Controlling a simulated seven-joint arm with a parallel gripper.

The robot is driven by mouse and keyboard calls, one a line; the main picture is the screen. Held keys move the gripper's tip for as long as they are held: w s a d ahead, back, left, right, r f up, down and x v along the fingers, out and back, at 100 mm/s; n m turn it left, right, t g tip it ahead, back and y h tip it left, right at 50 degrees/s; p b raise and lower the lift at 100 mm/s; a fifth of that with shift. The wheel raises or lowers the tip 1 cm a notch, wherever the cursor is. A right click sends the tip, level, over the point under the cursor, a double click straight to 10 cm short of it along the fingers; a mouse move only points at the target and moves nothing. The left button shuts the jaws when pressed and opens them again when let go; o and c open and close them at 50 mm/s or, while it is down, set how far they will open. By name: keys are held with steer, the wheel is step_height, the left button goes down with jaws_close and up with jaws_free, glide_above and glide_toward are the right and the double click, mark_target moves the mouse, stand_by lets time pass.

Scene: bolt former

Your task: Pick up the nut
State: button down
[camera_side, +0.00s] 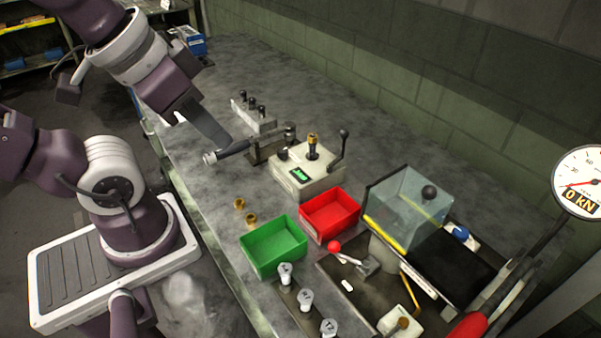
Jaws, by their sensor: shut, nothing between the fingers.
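Two small brass nuts, one (239,204) and another (251,219), lie close together on the grey table (205,205), behind the green bin. A similar brass-coloured piece (313,138) sits on top of a black post on the grey control box. My gripper (224,142) reaches down from the upper left, over the table's left side. It is shut and empty, well apart from the two loose nuts. Its tips look close to a dark handle-like bar (236,148); I cannot tell whether they touch.
A green bin (253,263) and a red bin (330,231) stand right of the nuts. A control box (328,180) with a lever and a black-knobbed block (242,113) stand behind. A clear guarded press (400,200) is at right.

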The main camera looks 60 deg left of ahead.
steer(key=c, duration=1.2)
jaws_free()
steer(key=shift+o, duration=0.2)
steer(key=n+g, duration=0.6)
steer(key=n, duration=1.5)
glide_above(311, 134)
steer(key=f, duration=1)
steer(key=shift+w+d, duration=0.1)
steer(key=shift+d, duration=0.1)
step_height(311, 134, down, 7)
steer(key=shift+f, duration=0.1)
